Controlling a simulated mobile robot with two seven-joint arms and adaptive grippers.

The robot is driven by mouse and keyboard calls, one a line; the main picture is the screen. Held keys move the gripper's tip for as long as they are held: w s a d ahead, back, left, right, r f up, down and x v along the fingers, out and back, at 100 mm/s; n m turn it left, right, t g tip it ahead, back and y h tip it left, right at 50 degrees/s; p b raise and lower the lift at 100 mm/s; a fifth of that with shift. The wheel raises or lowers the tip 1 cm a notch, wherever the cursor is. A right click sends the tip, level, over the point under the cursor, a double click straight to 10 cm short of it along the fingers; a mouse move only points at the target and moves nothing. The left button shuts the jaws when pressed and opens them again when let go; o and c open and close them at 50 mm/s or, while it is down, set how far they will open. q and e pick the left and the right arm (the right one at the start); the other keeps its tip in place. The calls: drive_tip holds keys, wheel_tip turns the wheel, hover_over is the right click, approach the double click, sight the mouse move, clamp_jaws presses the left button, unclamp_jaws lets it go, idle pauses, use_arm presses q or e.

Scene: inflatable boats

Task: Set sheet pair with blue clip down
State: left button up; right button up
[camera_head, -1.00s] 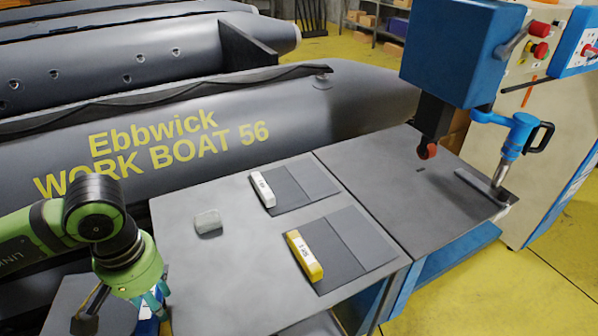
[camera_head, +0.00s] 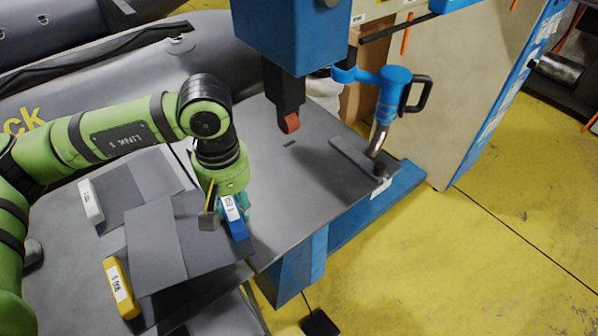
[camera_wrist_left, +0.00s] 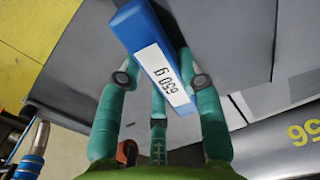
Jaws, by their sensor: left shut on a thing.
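My left gripper (camera_head: 228,205) is shut on the blue clip (camera_head: 237,220), which has a white label. The clip sits at the right edge of a grey sheet pair (camera_head: 165,248), which extends left from it over the near part of the grey table. The pair partly covers the sheets with the yellow clip (camera_head: 119,287). I cannot tell whether it touches the surface below. In the left wrist view the blue clip (camera_wrist_left: 143,40) lies between the teal fingers (camera_wrist_left: 160,85), its label reading 650 g. My right gripper is not in view.
A white clip (camera_head: 91,203) with its own grey sheets lies behind, to the left. The grey table (camera_head: 265,150) is mostly bare on the right, under a blue machine head (camera_head: 295,35) with a red roller (camera_head: 291,123). A blue handled tool (camera_head: 390,90) stands at the far right edge.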

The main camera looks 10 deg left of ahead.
use_arm(q)
drive_tip(key=d+r+m, duration=0.2)
drive_tip(key=d+m, duration=0.3)
drive_tip(key=m, duration=0.6)
drive_tip(key=d+r+m+p, duration=0.1)
drive_tip(key=d+m, duration=0.4)
drive_tip(key=m, duration=0.6)
drive_tip(key=d+r+m, duration=0.2)
drive_tip(key=d+m, duration=0.3)
drive_tip(key=m, duration=0.7)
drive_tip(key=p, duration=0.4)
hover_over(279, 202)
drive_tip(key=shift+n, duration=0.3)
wheel_tip(279, 202, down, 7)
wheel_tip(279, 202, down, 3)
drive_tip(key=shift+p, duration=0.8)
drive_tip(key=shift+f, duration=0.6)
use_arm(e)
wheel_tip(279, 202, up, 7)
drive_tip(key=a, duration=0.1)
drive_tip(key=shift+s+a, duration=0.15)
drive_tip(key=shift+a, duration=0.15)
use_arm(q)
drive_tip(key=shift+f, duration=0.1)
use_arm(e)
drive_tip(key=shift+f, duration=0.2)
